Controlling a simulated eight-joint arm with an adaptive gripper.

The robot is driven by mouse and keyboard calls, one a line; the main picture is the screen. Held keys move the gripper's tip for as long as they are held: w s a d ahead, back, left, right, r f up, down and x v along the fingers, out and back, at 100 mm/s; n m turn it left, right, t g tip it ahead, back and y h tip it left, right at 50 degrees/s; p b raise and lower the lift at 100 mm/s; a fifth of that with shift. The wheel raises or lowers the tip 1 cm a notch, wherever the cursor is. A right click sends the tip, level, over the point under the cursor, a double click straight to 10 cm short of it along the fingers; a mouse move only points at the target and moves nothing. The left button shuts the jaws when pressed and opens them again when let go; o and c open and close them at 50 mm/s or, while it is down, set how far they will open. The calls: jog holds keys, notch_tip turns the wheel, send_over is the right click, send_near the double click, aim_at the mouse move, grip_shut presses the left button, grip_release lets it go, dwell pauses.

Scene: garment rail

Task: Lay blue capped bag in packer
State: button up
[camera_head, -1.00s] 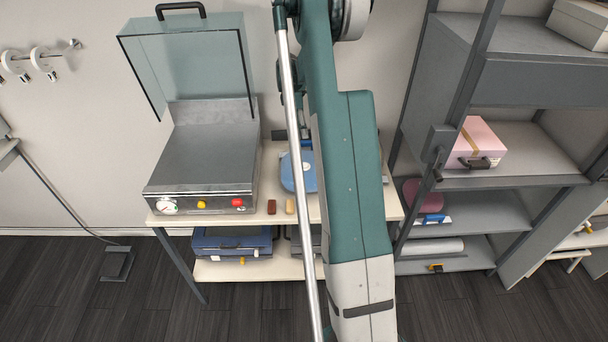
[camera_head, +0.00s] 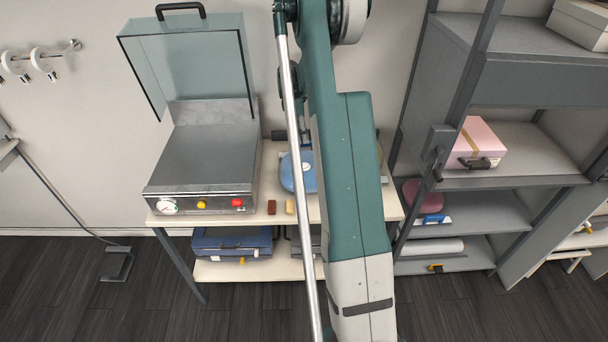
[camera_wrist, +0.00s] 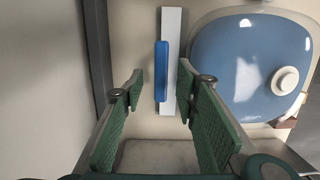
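The blue capped bag (camera_wrist: 240,75), a rounded blue pouch with a white round cap, lies on the table at the right of the wrist view. In the head view, my arm partly covers the bag (camera_head: 291,172). The packer (camera_head: 205,155) is a grey metal machine with a flat, empty top and a raised clear lid (camera_head: 190,65). It stands left of the bag. My gripper (camera_wrist: 160,90) is open and empty, its green fingers pointing toward the table left of the bag. A white bar with a blue handle (camera_wrist: 161,70) shows between and beyond the fingers.
Small brown and tan blocks (camera_head: 272,207) lie at the table's front edge (camera_head: 262,219). A blue case (camera_head: 232,243) sits on the lower shelf. A grey shelf unit (camera_head: 480,205) at right holds a pink box (camera_head: 475,146).

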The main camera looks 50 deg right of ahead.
aim_at(303, 146)
jog(key=shift+f, duration=0.1)
jog(key=shift+s+d+f, duration=0.1)
jog(key=shift+s+f, duration=0.05)
jog(key=shift+f, duration=1.1)
jog(key=shift+s+d+f, duration=0.1)
jog(key=shift+s+f, duration=0.05)
jog(key=shift+f, duration=1.1)
jog(key=shift+c, duration=0.3)
grip_shut()
